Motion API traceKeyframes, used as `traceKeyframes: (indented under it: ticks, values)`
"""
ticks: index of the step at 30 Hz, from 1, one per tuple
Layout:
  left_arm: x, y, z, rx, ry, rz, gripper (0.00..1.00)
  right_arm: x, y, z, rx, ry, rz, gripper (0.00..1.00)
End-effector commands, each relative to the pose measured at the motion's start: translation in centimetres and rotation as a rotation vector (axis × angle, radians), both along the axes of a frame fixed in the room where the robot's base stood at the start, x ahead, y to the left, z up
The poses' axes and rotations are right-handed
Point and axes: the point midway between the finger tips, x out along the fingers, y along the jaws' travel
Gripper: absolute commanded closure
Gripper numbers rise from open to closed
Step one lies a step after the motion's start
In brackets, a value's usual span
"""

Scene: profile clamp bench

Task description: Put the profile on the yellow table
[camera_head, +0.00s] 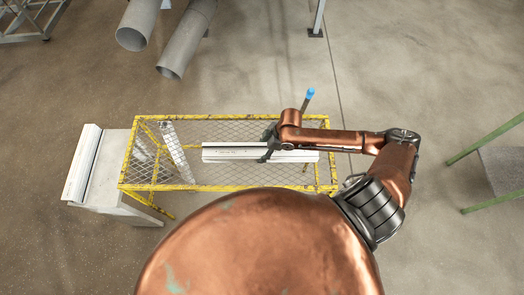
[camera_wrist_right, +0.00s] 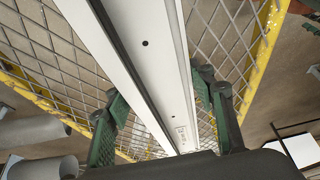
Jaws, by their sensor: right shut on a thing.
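The profile is a long white bar (camera_head: 230,153) lying lengthwise over the mesh top of the yellow table (camera_head: 222,188). My left gripper is not in view.
A grey block (camera_head: 112,165) with another white profile (camera_head: 82,165) stands at the table's left end. A pale bar (camera_head: 177,152) shows at the mesh's left part. Grey pipes (camera_head: 186,45) lie behind. A green-framed stand (camera_head: 490,205) is at right. Mesh between is bare.

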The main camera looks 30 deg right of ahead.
Motion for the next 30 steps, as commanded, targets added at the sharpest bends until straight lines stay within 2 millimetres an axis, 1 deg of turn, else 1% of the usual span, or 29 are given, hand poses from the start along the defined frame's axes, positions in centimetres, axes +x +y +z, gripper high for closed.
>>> traceKeyframes:
  ticks: [5,6,12,14,23,26,30]
  values:
    - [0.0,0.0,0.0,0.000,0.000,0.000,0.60,0.1,0.0,0.0,0.001,-0.003,0.000,0.96]
    - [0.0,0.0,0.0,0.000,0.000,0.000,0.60,0.0,0.0,-0.2,0.000,0.000,0.000,0.49]
    - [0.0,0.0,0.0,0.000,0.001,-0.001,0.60,0.0,0.0,-0.1,0.000,0.000,0.000,0.35]
    - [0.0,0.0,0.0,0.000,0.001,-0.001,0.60,0.0,0.0,-0.1,0.000,0.000,0.000,0.32]
    - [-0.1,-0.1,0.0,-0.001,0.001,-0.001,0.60,0.0,0.0,0.1,0.000,0.000,0.001,0.32]
    - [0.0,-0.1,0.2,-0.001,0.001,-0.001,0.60,-0.2,-0.4,1.0,-0.002,-0.001,0.001,0.32]
    - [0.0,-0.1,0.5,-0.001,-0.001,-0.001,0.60,-0.7,-1.2,3.3,-0.004,-0.001,0.002,0.32]
